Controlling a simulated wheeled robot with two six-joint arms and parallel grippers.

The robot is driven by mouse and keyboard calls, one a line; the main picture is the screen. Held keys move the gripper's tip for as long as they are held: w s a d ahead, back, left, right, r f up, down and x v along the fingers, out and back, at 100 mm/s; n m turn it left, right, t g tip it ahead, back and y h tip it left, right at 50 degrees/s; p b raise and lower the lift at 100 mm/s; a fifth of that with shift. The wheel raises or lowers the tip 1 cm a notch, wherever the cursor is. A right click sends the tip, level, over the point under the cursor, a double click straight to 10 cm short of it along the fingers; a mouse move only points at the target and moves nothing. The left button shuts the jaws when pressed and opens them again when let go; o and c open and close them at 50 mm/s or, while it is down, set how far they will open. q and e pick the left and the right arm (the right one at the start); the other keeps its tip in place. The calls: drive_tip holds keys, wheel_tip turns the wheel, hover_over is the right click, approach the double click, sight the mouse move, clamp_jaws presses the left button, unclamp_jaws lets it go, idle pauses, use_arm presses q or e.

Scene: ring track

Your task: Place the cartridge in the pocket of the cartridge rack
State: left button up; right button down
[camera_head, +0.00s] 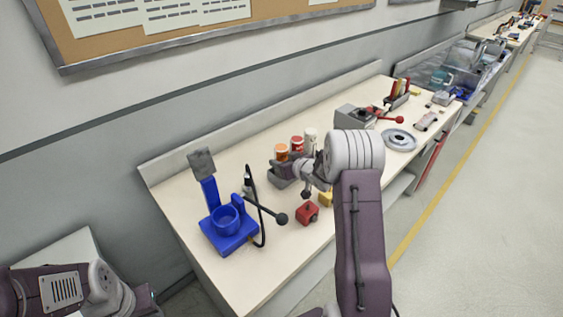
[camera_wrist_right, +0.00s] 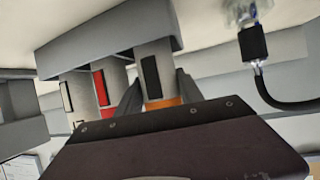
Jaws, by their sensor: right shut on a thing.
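The cartridge rack (camera_head: 281,183) is a grey block on the bench. It also shows as the grey bar at the top of the tilted right wrist view (camera_wrist_right: 100,38). An orange-banded cartridge (camera_wrist_right: 153,72) meets the rack at one end; whether it is fully seated I cannot tell. Its orange top shows in the head view (camera_head: 282,150). My right gripper (camera_wrist_right: 158,92) is shut on this cartridge, one finger on each side. A red-banded cartridge (camera_wrist_right: 101,85) and a white one (camera_wrist_right: 76,98) stand beside it in the rack. My left gripper is out of view.
A blue fixture (camera_head: 229,222) with a black lever stands to the left. A red block (camera_head: 307,213) and a yellow piece (camera_head: 326,198) lie near the front edge. A grey device with a red handle (camera_head: 356,118) and a round disc (camera_head: 399,139) are further right.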

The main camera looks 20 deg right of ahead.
drive_tip(key=shift+f, duration=0.15)
drive_tip(key=c, duration=1)
unclamp_jaws()
drive_tip(key=shift+c, duration=0.2)
drive_tip(key=shift+r, duration=0.25)
drive_tip(key=v, duration=1.2)
drive_tip(key=shift+p, duration=0.4)
drive_tip(key=shift+s+f, duration=0.15)
drive_tip(key=shift+f, duration=0.05)
